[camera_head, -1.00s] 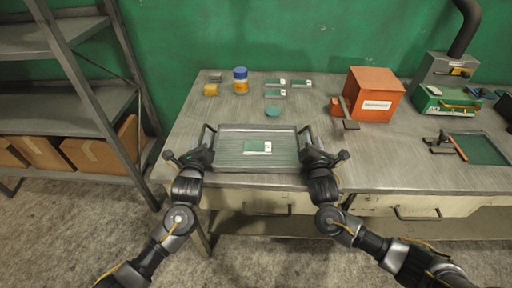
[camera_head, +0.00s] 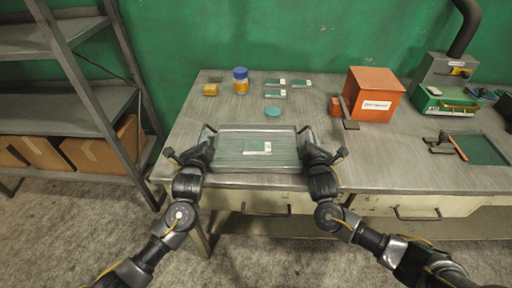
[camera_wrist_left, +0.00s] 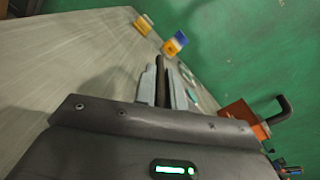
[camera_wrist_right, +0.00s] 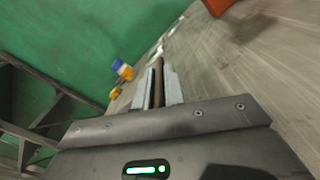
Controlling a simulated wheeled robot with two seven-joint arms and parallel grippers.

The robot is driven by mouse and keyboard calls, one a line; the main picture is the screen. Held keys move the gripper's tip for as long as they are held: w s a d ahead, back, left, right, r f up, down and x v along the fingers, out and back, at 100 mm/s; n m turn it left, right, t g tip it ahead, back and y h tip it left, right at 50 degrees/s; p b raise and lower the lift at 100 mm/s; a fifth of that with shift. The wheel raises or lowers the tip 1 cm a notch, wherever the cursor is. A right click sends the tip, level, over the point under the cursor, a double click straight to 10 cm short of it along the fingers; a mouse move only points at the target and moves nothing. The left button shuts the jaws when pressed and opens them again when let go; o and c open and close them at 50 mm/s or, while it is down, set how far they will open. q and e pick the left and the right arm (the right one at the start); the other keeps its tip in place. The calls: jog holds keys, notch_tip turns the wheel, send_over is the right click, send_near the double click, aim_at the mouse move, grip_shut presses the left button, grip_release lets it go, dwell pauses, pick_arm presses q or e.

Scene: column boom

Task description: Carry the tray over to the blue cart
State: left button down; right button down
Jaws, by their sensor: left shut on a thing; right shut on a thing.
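A grey metal tray (camera_head: 230,163) with a handle at each end is at the front edge of the workbench. A green and white card-like piece (camera_head: 257,147) lies in it. My left gripper (camera_head: 203,148) is shut on the tray's left handle; the handle bar shows between the fingers in the left wrist view (camera_wrist_left: 165,80). My right gripper (camera_head: 311,149) is shut on the right handle; the bar also shows between the fingers in the right wrist view (camera_wrist_right: 157,82). The tray looks level; I cannot tell its clearance above the bench. No blue cart is in view.
The workbench (camera_head: 375,160) holds a blue-lidded jar (camera_head: 240,80), a yellow block (camera_head: 210,90), a round green piece (camera_head: 273,111), several small green-white pieces, an orange box (camera_head: 375,94) and a green machine (camera_head: 446,99). A metal shelf (camera_head: 60,103) with cardboard boxes stands left.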

pick_arm(q)
jog(key=shift+r, duration=0.25)
pick_arm(e)
jog(key=shift+w+r, duration=0.1)
jog(key=shift+r, duration=0.15)
